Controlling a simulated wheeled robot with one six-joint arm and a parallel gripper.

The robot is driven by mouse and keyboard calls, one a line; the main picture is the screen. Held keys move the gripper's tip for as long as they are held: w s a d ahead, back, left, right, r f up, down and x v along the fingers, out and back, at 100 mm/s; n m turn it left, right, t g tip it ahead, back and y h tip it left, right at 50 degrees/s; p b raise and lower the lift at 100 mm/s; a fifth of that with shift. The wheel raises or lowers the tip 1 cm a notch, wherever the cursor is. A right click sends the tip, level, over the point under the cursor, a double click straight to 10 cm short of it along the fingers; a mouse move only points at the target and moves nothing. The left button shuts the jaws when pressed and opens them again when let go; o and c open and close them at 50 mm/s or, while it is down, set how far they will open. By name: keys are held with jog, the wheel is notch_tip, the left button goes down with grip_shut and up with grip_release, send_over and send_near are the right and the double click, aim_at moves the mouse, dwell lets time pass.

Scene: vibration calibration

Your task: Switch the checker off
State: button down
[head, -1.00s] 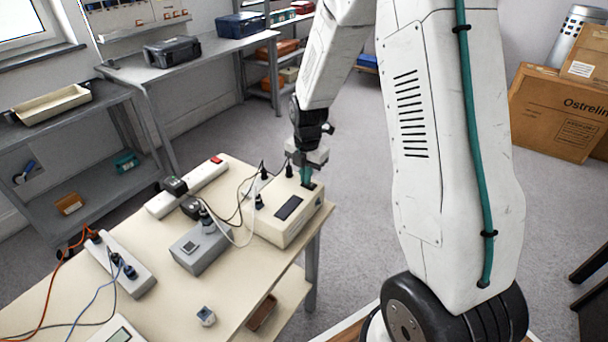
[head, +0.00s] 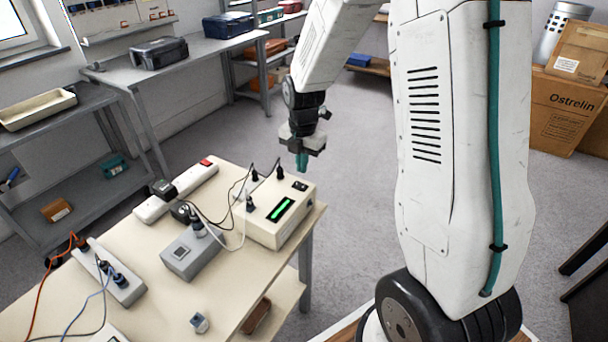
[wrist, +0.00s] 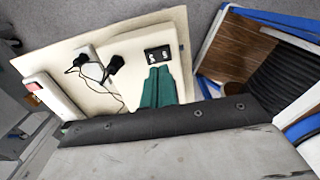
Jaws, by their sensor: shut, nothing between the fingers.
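The cream box with a display, which looks like the checker (head: 268,228), stands at the table's far right corner. Its display (head: 282,209) glows green. A small black switch panel (head: 300,186) sits on its top near the far right edge; in the wrist view the panel (wrist: 158,54) shows two rocker-like parts with white marks, whose positions I cannot read. My gripper (head: 302,168) hangs just above that panel, apart from it. In the wrist view the green fingers of my gripper (wrist: 157,70) are together, empty, and end close to the panel.
Cables and black plugs (head: 254,176) rise near the box's far left side. A grey box (head: 192,250) with a plug stands left of it. A white power strip (head: 176,194) with a red switch lies behind. Open floor lies right of the table.

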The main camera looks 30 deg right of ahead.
aim_at(298, 183)
notch_tip(298, 183, up, 9)
dwell(0.4)
jog(key=shift+s, duration=0.1)
jog(key=shift+s+d+r+t, duration=0.1)
jog(key=shift+d+t, duration=0.05)
jog(key=shift+t, duration=0.25)
jog(key=f, duration=0.4)
jog(key=w+f, duration=0.1)
jog(key=f, duration=0.9)
jog(key=shift+w+a, duration=0.2)
jog(key=shift+a, duration=0.15)
